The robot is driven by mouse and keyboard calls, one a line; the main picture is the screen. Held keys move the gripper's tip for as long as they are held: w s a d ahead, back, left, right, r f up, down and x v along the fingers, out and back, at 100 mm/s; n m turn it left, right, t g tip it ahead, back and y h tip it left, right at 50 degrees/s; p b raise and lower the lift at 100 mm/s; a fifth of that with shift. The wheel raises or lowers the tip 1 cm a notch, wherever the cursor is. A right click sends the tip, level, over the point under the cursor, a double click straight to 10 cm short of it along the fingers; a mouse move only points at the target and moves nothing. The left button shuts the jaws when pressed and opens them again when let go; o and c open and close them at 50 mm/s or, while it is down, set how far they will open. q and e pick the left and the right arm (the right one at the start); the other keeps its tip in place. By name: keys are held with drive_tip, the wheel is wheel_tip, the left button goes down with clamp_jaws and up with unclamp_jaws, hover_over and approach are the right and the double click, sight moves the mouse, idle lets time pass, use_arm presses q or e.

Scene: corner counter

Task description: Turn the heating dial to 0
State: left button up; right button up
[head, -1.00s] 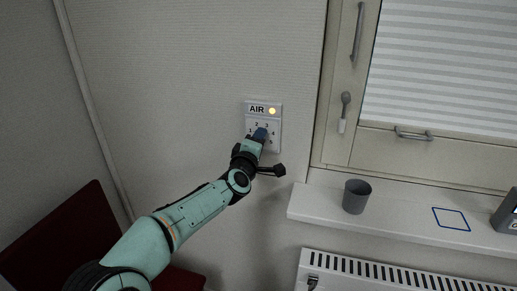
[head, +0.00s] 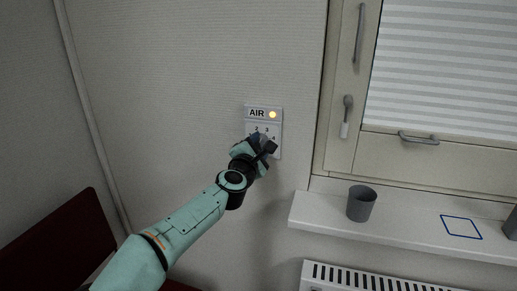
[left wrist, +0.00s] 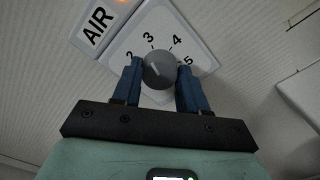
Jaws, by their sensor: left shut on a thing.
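A white wall panel (head: 248,126) labelled AIR carries a round grey dial with numbers around it. In the left wrist view the dial's knob (left wrist: 160,72) sits between the two blue fingers of my left gripper (left wrist: 160,80), which is shut on it. The numbers 2, 3, 4 and 5 show around the knob; the lower part of the scale is hidden. Where the knob points is not clear. In the head view my left gripper (head: 262,147) covers the dial. No label reading heating shows. My right gripper is not in view.
A lit yellow lamp (head: 272,114) is beside the AIR label. To the right, a grey cup (head: 361,203) stands on a white sill (head: 410,233) with a blue outlined square (head: 461,227). A radiator (head: 380,278) is below, a window with handles above.

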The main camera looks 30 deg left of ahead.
use_arm(q)
drive_tip(key=shift+r+n, duration=0.1)
drive_tip(key=shift+n, duration=0.5)
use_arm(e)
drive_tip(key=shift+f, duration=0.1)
use_arm(q)
drive_tip(key=o, duration=1.1)
drive_tip(key=shift+c, duration=0.2)
drive_tip(key=shift+s, duration=0.1)
drive_tip(key=shift+s+d+b, duration=0.1)
drive_tip(key=shift+s+b, duration=0.15)
drive_tip(key=shift+b, duration=0.05)
drive_tip(key=b+v, duration=0.2)
drive_tip(key=v, duration=1)
drive_tip(key=shift+s+d, duration=0.15)
drive_tip(key=shift+s, duration=0.2)
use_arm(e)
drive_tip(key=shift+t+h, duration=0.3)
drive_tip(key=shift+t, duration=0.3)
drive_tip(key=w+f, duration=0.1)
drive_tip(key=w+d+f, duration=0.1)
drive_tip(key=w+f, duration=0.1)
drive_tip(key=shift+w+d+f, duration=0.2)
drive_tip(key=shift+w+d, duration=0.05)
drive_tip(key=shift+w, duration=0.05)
